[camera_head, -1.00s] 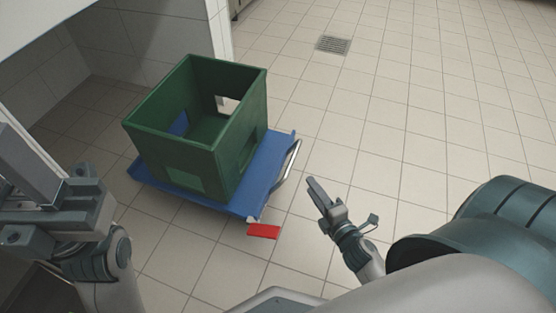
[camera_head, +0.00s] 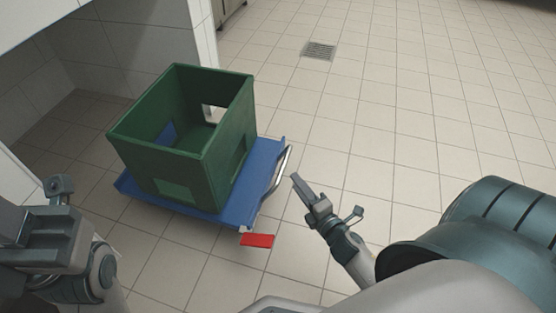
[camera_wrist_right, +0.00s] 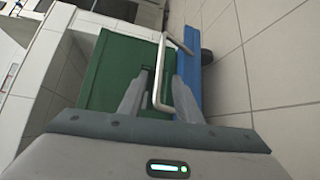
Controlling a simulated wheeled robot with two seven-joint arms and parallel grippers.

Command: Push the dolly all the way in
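The dolly is a blue platform (camera_head: 262,165) with a bent metal handle (camera_head: 284,168) on its right side, and it carries a green open crate (camera_head: 190,150). It stands on the tiled floor in front of a walled bay. My right gripper (camera_head: 297,182) is just right of the handle, its fingers apart. In the right wrist view the handle (camera_wrist_right: 158,75) appears between the open fingers (camera_wrist_right: 158,98); I cannot tell if they touch it. My left gripper (camera_head: 55,215) is at the left edge, away from the dolly; its finger opening is unclear.
A red flat piece (camera_head: 257,240) shows at the dolly's near corner. The bay's white tiled wall (camera_head: 135,35) stands behind and left, its wall end (camera_head: 203,40) close behind the crate. A floor drain (camera_head: 318,51) lies farther back. Floor to the right is clear.

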